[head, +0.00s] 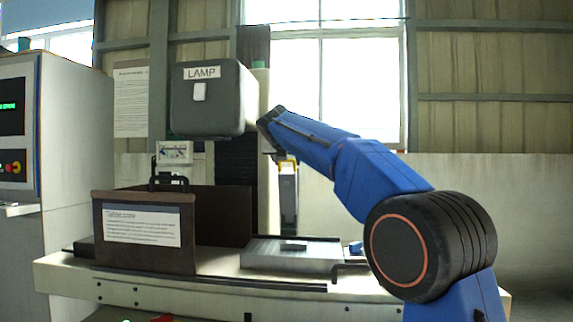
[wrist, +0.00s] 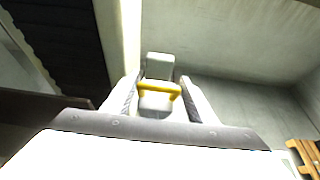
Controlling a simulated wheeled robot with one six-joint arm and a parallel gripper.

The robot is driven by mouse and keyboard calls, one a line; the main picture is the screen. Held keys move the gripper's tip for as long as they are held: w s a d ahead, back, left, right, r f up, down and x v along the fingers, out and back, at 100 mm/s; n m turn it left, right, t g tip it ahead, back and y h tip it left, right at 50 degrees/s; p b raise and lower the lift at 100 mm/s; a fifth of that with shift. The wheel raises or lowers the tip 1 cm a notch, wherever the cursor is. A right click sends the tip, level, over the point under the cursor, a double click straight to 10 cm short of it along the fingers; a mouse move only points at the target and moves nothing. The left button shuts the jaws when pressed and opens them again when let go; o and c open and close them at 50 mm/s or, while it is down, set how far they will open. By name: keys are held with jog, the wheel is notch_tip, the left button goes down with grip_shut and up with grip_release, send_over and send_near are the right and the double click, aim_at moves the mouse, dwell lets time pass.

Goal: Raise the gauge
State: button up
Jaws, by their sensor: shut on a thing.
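A grey upright block with a yellow handle, which I take to be the gauge (head: 289,195), hangs below the end of my arm in the head view. In the wrist view the gauge (wrist: 157,68) sits between the two fingers, with its yellow handle across the gap. My gripper (wrist: 160,92) is shut on it at the handle; in the head view my gripper (head: 285,160) is partly hidden by the arm. The gauge's lower end shows near the back of the machine table, and I cannot tell whether it touches anything.
The grey LAMP housing (head: 212,98) is close left of my gripper. A dark-walled enclosure (head: 222,215) with a handled front panel stands on the machine table (head: 215,287). A flat metal plate (head: 290,262) with a small dark block lies right of it. A control cabinet (head: 80,150) stands left.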

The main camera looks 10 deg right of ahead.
jog(key=shift+w+d+r, duration=0.1)
jog(key=shift+d, duration=0.15)
jog(key=o, duration=1.3)
jog(key=shift+w+d, duration=0.1)
jog(key=v, duration=1.7)
